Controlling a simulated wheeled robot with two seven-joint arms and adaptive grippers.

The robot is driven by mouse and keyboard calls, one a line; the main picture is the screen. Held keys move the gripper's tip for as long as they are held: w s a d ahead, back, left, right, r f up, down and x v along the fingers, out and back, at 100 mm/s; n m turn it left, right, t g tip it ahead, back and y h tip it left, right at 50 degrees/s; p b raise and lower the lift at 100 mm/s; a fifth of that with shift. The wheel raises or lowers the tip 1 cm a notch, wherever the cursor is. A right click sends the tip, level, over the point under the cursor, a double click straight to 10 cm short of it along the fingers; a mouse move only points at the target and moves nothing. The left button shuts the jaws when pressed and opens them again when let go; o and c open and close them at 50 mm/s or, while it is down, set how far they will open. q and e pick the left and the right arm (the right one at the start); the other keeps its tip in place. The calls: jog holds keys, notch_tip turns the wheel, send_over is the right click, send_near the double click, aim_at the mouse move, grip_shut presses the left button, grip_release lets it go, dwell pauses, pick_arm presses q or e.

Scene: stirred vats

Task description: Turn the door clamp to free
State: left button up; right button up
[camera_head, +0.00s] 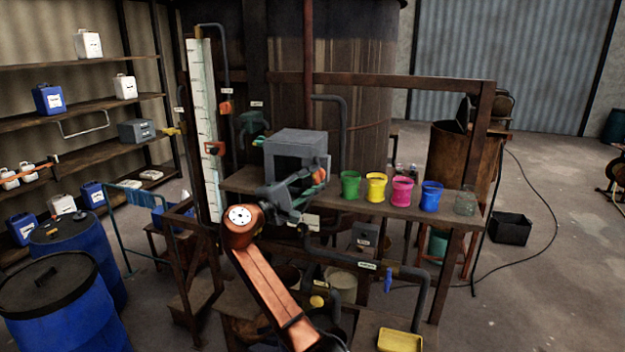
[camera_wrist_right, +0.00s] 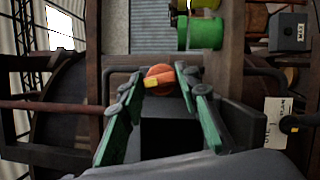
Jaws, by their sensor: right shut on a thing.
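The door clamp is a round orange knob with a yellow bar across it (camera_wrist_right: 161,78), seen in the right wrist view between my green fingertips. In the head view a bit of its orange (camera_head: 321,175) shows at the lower right of the grey box (camera_head: 295,139) on the shelf. My right gripper (camera_head: 314,180) reaches up in front of this box and is shut on the clamp. In the right wrist view its fingertips (camera_wrist_right: 160,84) flank the knob, and the bar lies slightly tilted. The gripper hides part of the box front. My left gripper is not in view.
Green (camera_head: 349,185), yellow (camera_head: 376,186), pink (camera_head: 402,190) and blue (camera_head: 432,196) cups and a clear jar (camera_head: 465,201) stand right of the box on the shelf. A large vat (camera_head: 370,60) is behind. Pipes and a yellow tray (camera_head: 400,341) are below.

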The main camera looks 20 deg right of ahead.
jog(key=shift+m+g+y+p, duration=0.4)
jog(key=shift+m+g+y, duration=0.1)
jog(key=shift+m, duration=0.8)
jog(key=o, duration=1.2)
jog(key=shift+c, duration=0.2)
jog(key=v, duration=1.2)
